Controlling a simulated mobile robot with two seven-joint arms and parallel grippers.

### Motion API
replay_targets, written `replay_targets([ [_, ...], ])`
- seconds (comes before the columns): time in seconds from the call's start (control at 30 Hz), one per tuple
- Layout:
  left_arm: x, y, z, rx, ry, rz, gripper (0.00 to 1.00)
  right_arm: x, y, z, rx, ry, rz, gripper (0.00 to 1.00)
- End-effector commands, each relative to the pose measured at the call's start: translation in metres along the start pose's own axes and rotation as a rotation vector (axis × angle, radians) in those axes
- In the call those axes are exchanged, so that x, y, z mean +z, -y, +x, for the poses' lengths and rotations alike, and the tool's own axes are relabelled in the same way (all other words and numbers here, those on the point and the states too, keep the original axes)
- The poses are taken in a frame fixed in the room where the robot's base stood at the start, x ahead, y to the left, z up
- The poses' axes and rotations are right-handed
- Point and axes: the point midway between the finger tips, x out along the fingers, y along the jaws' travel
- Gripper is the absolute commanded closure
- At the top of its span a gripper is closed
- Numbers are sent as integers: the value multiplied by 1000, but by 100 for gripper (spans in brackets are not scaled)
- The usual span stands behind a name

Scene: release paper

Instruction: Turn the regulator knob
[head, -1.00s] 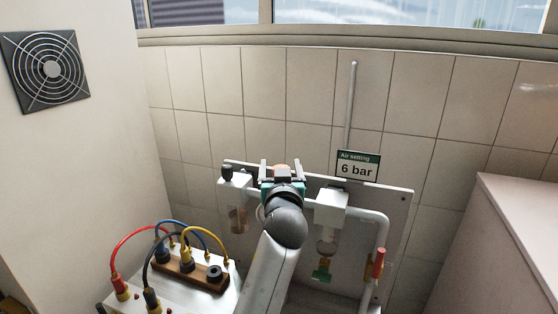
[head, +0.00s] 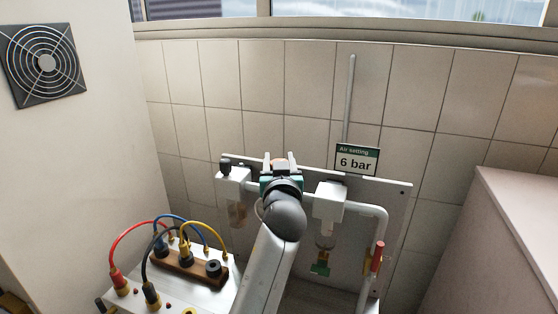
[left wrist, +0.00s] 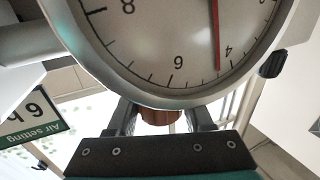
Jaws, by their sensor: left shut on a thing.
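The regulator knob (left wrist: 160,117) is orange-brown and sits just below the round gauge (left wrist: 150,50) in the left wrist view. My left gripper (left wrist: 161,112) is shut on it, with one finger on each side. In the head view my left gripper (head: 279,162) is at the pipe panel, and it and my arm hide most of the knob and gauge. The gauge's red needle (left wrist: 216,40) points between 4 and 6, nearer 4. A sign reading "Air setting 6 bar" (head: 357,160) stands right of the gripper. My right gripper is not in view.
A white filter block (head: 329,199) with a green-handled valve is close right of my arm. A red-handled valve (head: 377,257) is farther right. A box with coloured cables (head: 190,265) stands at lower left. A pale cabinet (head: 510,220) is at right.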

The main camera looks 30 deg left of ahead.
Motion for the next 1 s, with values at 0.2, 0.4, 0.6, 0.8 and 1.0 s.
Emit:
replay_targets([
  [0.2,0,0,0,0,-1,0,100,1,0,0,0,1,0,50],
  [0.4,-2,0,0,24,-1,1,100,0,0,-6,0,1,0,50],
  [0.6,-4,-2,0,110,1,3,100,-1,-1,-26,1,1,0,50],
  [0.8,-6,-6,-1,256,1,7,100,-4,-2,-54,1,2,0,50],
  [1.0,-5,-10,-2,409,-1,9,100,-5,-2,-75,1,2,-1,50],
])
